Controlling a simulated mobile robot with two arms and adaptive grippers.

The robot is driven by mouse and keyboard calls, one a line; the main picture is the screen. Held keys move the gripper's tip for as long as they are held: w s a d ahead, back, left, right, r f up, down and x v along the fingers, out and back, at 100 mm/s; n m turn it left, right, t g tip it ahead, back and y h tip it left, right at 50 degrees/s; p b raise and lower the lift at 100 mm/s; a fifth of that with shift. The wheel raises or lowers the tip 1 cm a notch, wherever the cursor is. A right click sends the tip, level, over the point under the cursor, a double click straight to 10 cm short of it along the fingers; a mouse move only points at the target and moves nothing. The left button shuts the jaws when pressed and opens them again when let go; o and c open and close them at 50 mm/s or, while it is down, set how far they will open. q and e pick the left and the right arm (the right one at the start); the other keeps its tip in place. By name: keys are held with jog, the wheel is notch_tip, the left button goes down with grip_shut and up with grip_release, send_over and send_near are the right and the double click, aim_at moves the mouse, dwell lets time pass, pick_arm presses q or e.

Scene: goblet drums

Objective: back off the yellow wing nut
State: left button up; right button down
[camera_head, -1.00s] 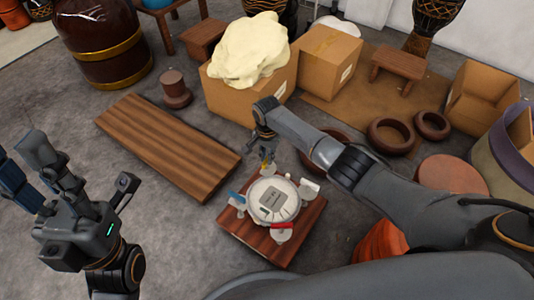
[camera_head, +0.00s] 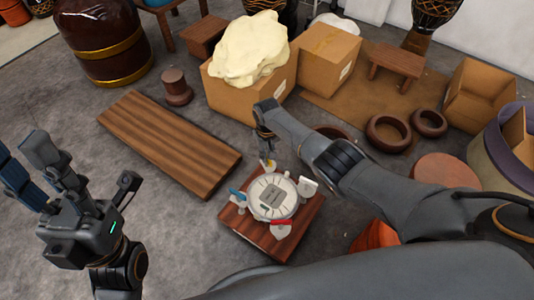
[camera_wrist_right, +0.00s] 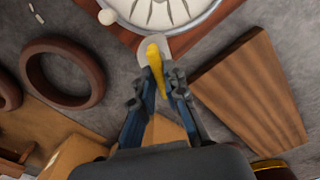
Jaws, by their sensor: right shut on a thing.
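The yellow wing nut (camera_head: 268,164) is at the far edge of a round white drum head (camera_head: 258,187). It also shows in the right wrist view (camera_wrist_right: 155,66), upright between the fingertips, beside the drum rim. My right gripper (camera_head: 266,157) reaches down from above and is shut on the yellow wing nut; in the wrist view its fingers (camera_wrist_right: 160,82) flank it. A blue wing nut (camera_head: 237,193), a red one (camera_head: 281,223) and a white one (camera_head: 307,184) sit around the rim. My left gripper (camera_head: 22,148) is open and empty at the far left, away from the drum.
The drum head rests on a low wooden stand (camera_head: 256,236). A long wooden bench (camera_head: 165,145) is left; cardboard boxes (camera_head: 240,98) stand behind. Brown rings (camera_head: 388,134) lie right. Bare floor surrounds the stand.

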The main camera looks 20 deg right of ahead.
jog(key=n, duration=1.2)
jog(key=shift+n, duration=0.4)
dwell(0.3)
jog(key=c, duration=1.4)
grip_release()
notch_tip(320, 180, up, 12)
